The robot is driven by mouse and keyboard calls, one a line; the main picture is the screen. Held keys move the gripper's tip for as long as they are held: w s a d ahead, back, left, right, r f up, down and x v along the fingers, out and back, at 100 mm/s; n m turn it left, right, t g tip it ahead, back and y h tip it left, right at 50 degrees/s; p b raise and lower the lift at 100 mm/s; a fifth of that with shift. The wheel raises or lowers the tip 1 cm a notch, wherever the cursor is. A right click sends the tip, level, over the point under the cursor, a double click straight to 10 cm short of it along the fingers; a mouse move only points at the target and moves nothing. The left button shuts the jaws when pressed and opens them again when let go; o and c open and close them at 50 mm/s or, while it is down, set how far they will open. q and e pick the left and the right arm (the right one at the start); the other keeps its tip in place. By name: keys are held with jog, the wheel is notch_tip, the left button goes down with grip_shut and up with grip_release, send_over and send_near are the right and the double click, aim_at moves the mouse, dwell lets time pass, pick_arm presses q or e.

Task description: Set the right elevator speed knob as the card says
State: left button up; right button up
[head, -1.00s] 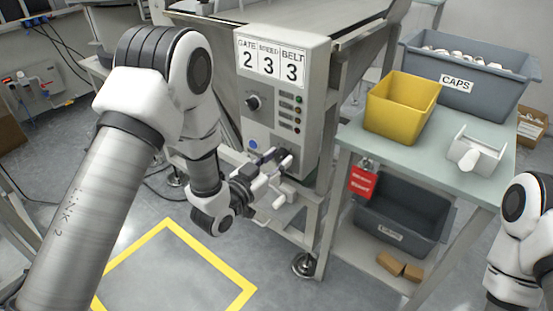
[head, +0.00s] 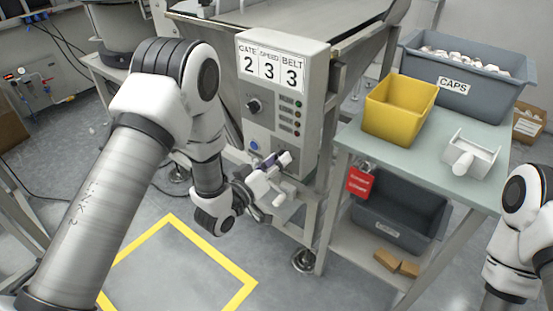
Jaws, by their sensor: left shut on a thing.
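The grey control box (head: 312,105) stands upright in the middle of the head view. The card (head: 270,66) on its top reads GATE 2, SPEED 3, BELT 3. A black knob (head: 253,105) with a scale sits on the panel's left side, clear of both grippers; its setting is too small to read. My left gripper (head: 274,170) is at the lower front of the box, below the knob. It is shut on a small part there, largely hidden by the fingers; I cannot tell what it is. My right arm shows at the right edge, but its gripper is out of view.
A blue button (head: 254,145) and several indicator lights (head: 298,113) are on the panel. To the right, a table (head: 412,160) bears a yellow bin (head: 400,112), a grey CAPS bin (head: 480,95) and a white fixture (head: 470,158). A red tag (head: 361,182) hangs at the table's edge.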

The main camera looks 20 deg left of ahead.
dwell(0.4)
pick_arm(q)
jog(key=o, duration=1.2)
jog(key=shift+c, duration=0.2)
jog(key=v, duration=1.2)
